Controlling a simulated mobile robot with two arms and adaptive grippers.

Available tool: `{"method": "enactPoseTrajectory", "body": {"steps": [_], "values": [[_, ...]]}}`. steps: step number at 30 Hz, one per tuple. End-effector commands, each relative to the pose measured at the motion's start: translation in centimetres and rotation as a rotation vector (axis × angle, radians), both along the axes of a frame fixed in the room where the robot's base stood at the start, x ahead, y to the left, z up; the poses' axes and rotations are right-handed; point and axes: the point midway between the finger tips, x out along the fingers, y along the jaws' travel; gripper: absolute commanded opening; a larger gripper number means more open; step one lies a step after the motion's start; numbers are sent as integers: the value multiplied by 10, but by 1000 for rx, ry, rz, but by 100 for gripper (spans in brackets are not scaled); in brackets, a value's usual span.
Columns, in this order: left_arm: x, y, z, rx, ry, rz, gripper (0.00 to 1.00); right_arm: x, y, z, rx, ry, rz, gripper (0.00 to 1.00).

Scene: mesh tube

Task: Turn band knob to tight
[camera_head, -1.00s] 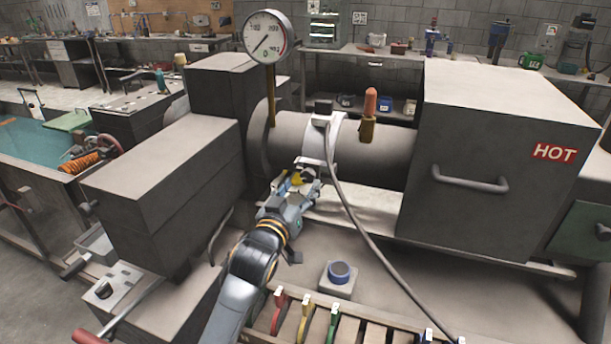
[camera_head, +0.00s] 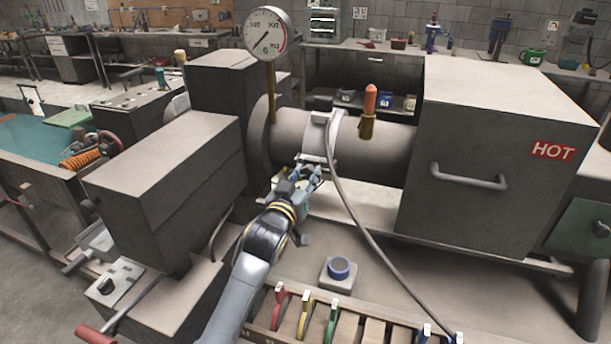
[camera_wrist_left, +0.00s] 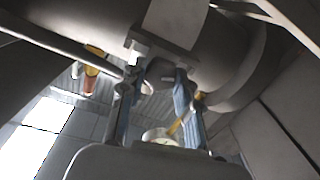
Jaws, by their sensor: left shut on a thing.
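The pale metal band (camera_head: 321,140) wraps the grey horizontal tube (camera_head: 388,148) in the head view. A small block with a grey cable sits at the band's top. My left gripper (camera_head: 308,173) is at the band's lower front, its fingers hiding most of the knob there. In the left wrist view the band (camera_wrist_left: 176,18) passes above the fingers, and my left gripper (camera_wrist_left: 158,90) is shut on a dark grey knob (camera_wrist_left: 160,70) just below it. The knob's marking cannot be read. My right gripper is in neither view.
A dial gauge (camera_head: 266,35) on a brass stem and an orange-topped fitting (camera_head: 369,108) rise from the tube. A large box marked HOT (camera_head: 510,150) stands right. The cable (camera_head: 362,235) hangs to a rack of coloured handles (camera_head: 330,322).

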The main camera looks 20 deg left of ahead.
Motion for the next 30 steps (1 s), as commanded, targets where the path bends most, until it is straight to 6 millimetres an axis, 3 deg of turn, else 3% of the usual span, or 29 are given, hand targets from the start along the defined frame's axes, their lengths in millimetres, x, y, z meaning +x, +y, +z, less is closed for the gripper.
{"method": "enactPoseTrajectory", "body": {"steps": [12, 21, 22, 24, 30], "values": [[0, -1, 2, 405, -13, 1, 1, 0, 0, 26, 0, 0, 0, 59], [0, -1, 0, 421, -16, 1, 1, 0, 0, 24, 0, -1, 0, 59], [0, -1, 0, 420, -16, 1, 38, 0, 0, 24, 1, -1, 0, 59], [0, -1, 0, 420, -16, 1, 53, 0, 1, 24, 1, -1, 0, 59], [0, -1, 0, 418, -15, 1, 55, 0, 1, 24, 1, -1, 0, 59]]}}
